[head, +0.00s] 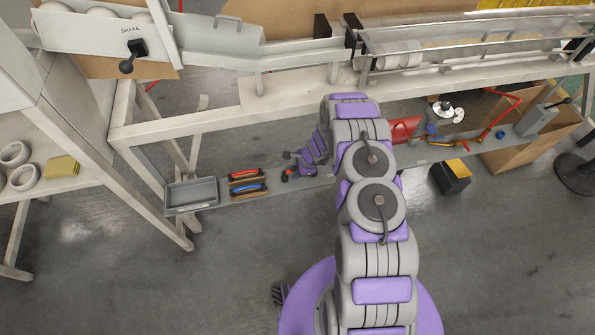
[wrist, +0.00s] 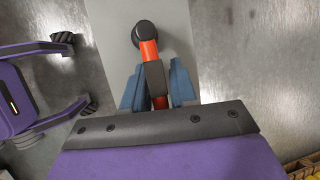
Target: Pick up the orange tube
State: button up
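The orange tube (wrist: 149,50), an orange and black piece with a round black end, lies along the grey shelf in the wrist view. In the head view it is a small red-orange and black shape (head: 288,175) at my gripper. My gripper (wrist: 159,67) has its two blue-grey fingers on either side of the tube's dark middle part. The fingers are close to its sides; whether they press on it is not clear. The tube's near end is partly hidden by my gripper.
The narrow grey shelf (head: 232,201) holds a grey tray (head: 191,193), a red-handled tool (head: 246,175) and a blue-handled tool (head: 249,189). A red cylinder (head: 405,129) lies right of my arm. A machine frame (head: 215,119) stands above the shelf.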

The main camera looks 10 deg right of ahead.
jog(key=shift+d, duration=0.2)
jog(key=c, duration=0.3)
jog(key=shift+d, duration=0.45)
grip_shut()
jog(key=shift+a, duration=0.15)
jog(key=shift+w+r, duration=0.1)
notch_tip(320, 180, up, 4)
jog(key=shift+p, duration=0.85)
jog(key=s+b, duration=0.1)
jog(key=s, duration=1.5)
jog(key=shift+r, duration=0.4)
